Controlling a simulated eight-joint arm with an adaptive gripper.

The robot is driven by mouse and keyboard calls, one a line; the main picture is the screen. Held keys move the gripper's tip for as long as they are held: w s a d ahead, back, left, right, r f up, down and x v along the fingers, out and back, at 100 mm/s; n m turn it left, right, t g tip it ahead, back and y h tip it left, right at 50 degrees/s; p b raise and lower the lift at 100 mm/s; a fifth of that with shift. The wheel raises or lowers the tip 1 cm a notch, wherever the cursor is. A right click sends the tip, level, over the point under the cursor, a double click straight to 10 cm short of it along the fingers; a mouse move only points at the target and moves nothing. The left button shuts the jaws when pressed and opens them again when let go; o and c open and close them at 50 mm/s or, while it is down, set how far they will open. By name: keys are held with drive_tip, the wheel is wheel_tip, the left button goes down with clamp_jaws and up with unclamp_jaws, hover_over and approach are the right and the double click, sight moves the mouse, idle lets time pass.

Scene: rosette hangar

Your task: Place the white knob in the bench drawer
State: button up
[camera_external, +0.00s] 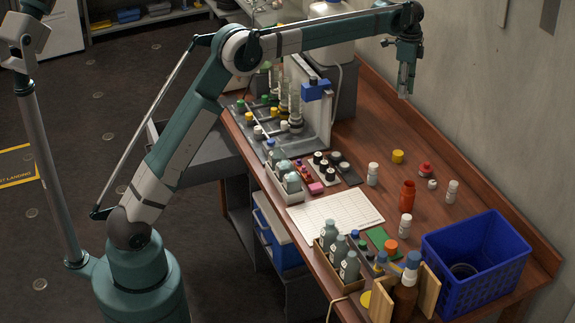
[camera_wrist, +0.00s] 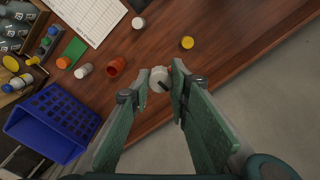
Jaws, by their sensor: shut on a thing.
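My gripper (camera_external: 404,92) is raised high above the far right side of the bench. In the wrist view its green fingers (camera_wrist: 157,88) are closed in around a pale round piece, the white knob (camera_wrist: 159,78), at their tips. The fingers cover part of the knob, and I cannot make it out in the external view. The bench drawer (camera_external: 195,150) is a grey open drawer pulled out at the bench's left side, partly behind my arm. Its inside is mostly hidden.
A blue crate (camera_external: 478,262) stands at the bench's front right. A red bottle (camera_external: 407,196), white bottles (camera_external: 373,174) and a yellow cap (camera_external: 398,157) stand below my gripper. A rack with a blue clamp (camera_external: 315,90) rises between my gripper and the drawer.

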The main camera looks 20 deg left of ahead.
drive_tip(key=w+a+n+b, duration=0.1)
drive_tip(key=w+a+n, duration=0.3)
drive_tip(key=a, duration=1.1)
drive_tip(key=w+a+n+b, duration=0.2)
drive_tip(key=w+a, duration=0.4)
drive_tip(key=a, duration=1)
drive_tip(key=w+a+n+b, duration=0.1)
drive_tip(key=w+a+n, duration=0.3)
drive_tip(key=a, duration=1.1)
drive_tip(key=s+a+n+b, duration=0.1)
drive_tip(key=s+a+n, duration=0.1)
drive_tip(key=a, duration=1.3)
drive_tip(key=s+a+n+b, duration=0.1)
drive_tip(key=s+a+n, duration=0.2)
drive_tip(key=a, duration=1.3)
drive_tip(key=s+a+n+b, duration=0.2)
drive_tip(key=a, duration=1.3)
wheel_tip(320, 180, down, 45)
drive_tip(key=shift+a+r+n, duration=0.15)
drive_tip(key=shift+a+n, duration=0.15)
drive_tip(key=shift+a, duration=0.05)
drive_tip(key=shift+s, duration=0.1)
drive_tip(key=shift+f+b, duration=0.3)
drive_tip(key=shift+f, duration=2.8)
drive_tip(key=shift+f, duration=0.1)
